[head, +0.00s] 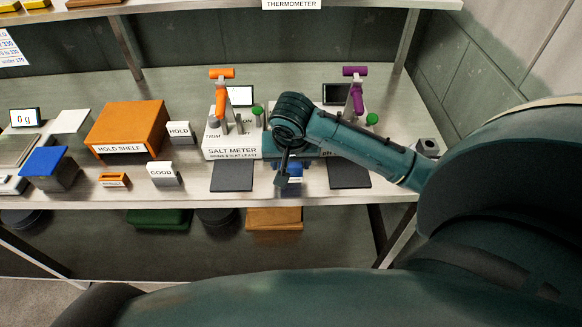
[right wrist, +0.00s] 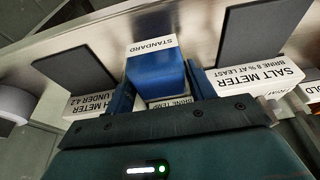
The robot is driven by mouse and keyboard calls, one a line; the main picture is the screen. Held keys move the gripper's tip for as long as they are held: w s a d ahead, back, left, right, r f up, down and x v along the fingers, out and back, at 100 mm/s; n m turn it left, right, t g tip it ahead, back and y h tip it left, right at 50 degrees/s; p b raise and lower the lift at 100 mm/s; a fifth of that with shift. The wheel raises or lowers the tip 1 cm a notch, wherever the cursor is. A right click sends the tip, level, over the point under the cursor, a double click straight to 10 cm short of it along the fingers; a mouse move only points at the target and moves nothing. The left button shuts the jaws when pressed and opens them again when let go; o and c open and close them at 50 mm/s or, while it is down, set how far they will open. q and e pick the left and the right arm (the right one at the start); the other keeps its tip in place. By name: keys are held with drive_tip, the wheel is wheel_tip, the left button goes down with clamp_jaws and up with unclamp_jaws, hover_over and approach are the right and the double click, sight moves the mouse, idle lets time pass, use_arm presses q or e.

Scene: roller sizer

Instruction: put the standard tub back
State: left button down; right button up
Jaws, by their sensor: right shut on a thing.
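The standard tub (right wrist: 157,75) is a blue block with a white label reading STANDARD. In the right wrist view it sits between the two blue fingers of my right gripper (right wrist: 161,92), which is shut on it. In the head view the gripper (head: 283,172) points down near the bench's front edge, between two dark mats, and a bit of the blue tub (head: 294,172) shows beside it. I cannot tell whether the tub touches the bench. My left gripper is not in view.
The salt meter (head: 231,147) stands left of my right arm; a pH meter (right wrist: 92,105) is on the other side. Dark mats (head: 232,175) (head: 348,173) lie before them. Further left are the GOOD block (head: 164,174), HOLD block (head: 181,133) and orange hold shelf (head: 128,125).

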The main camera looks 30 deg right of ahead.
drive_tip(key=shift+f, duration=1.3)
drive_tip(key=shift+f, duration=0.1)
drive_tip(key=o, duration=1)
drive_tip(key=shift+o, duration=0.2)
drive_tip(key=v, duration=1.2)
